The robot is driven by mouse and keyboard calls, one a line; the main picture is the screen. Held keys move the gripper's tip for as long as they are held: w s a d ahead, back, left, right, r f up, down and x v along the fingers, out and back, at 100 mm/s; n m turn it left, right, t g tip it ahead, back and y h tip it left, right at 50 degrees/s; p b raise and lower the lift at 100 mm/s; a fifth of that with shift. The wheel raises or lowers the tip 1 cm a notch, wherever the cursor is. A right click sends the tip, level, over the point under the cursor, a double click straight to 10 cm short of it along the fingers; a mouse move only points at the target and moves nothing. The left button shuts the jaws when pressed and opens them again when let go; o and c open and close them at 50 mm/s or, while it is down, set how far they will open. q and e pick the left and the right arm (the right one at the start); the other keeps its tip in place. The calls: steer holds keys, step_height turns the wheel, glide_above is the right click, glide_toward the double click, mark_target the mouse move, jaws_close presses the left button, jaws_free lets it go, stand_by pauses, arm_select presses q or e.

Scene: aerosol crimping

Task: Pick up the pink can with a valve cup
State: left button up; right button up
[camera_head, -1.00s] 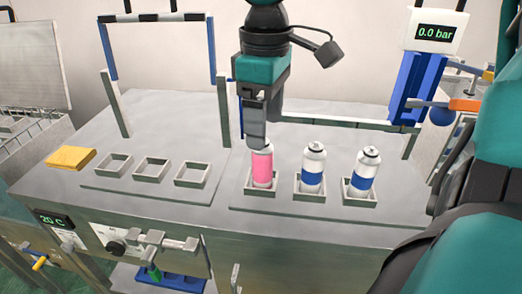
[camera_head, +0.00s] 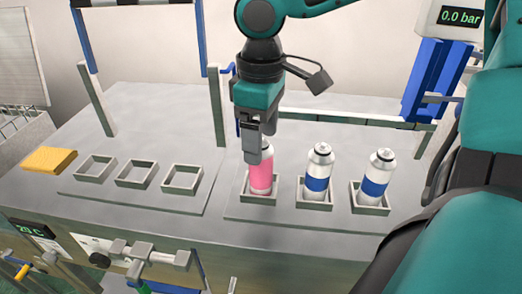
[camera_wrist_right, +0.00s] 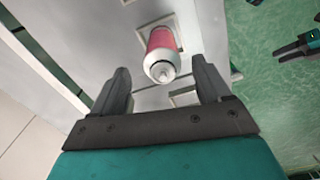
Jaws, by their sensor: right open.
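The pink can (camera_head: 261,178) stands upright in the left square holder of the right-hand row. In the right wrist view the pink can (camera_wrist_right: 162,50) shows its white shoulder and a small valve on top, between and beyond the fingertips. My right gripper (camera_head: 258,150) is at the can's top in the head view, hiding much of it. The right gripper (camera_wrist_right: 160,82) is open, one finger to each side of the can's line, and touches nothing that I can make out.
Two blue-banded white cans, a middle one (camera_head: 318,172) and a right one (camera_head: 377,178), stand in holders close by. Several empty square holders, one of them here (camera_head: 136,174), and a yellow block (camera_head: 49,160) lie to the left. A post (camera_head: 217,110) rises behind.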

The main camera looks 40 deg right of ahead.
mark_target(261, 167)
step_height(261, 167, down, 6)
steer(key=shift+a+r+b, duration=0.15)
steer(key=shift+r+b, duration=0.05)
steer(key=shift+b, duration=0.75)
steer(key=shift+r, duration=0.1)
steer(key=c, duration=1.2)
